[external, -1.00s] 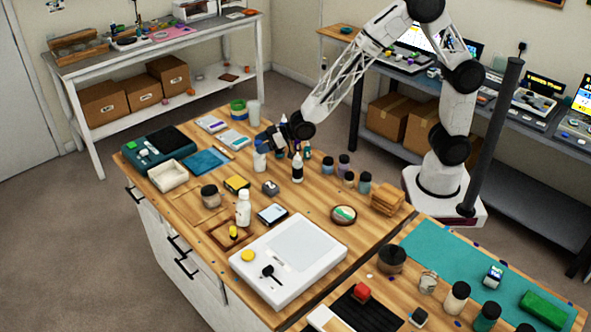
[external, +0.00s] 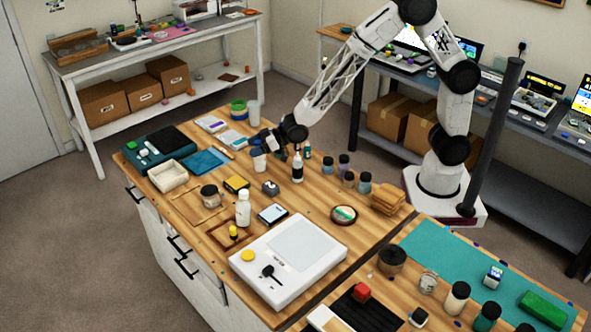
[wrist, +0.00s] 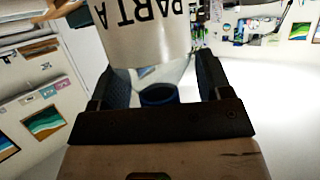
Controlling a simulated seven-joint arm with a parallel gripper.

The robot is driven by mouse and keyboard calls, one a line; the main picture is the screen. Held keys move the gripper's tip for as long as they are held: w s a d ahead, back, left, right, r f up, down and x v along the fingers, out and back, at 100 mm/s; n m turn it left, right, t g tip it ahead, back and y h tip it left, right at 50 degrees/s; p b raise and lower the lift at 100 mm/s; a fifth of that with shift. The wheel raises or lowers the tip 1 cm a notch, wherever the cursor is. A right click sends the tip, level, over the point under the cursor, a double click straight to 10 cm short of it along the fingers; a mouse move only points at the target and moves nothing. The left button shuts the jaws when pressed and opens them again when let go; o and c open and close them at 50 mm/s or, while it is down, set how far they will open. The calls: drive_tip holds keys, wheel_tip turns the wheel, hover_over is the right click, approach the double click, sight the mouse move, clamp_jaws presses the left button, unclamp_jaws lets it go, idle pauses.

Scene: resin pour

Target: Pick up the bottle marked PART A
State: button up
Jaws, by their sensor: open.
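The bottle marked PART A (wrist: 150,35) fills the top middle of the wrist view, with a white label, clear shoulders and a dark blue cap (wrist: 158,94) towards my palm. My gripper (wrist: 163,85) is open, with one dark finger on each side of the bottle's neck and cap. Whether the fingers touch it I cannot tell. In the external view my gripper (external: 264,139) is low over the far part of the wooden bench, at the white bottle (external: 259,160). The top of that bottle is hidden by the gripper.
A bottle with a dark top (external: 297,168) stands close to the right. Small dark-capped jars (external: 343,168) stand further right. A clear cup (external: 254,114) stands behind the gripper. A blue mat (external: 206,160) lies to the left. A white scale (external: 290,258) sits at the front.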

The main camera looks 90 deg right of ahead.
drive_tip(key=c, duration=1.3)
drive_tip(key=shift+r, duration=0.1)
drive_tip(key=shift+c, duration=0.2)
drive_tip(key=shift+r, duration=4.95)
clamp_jaws()
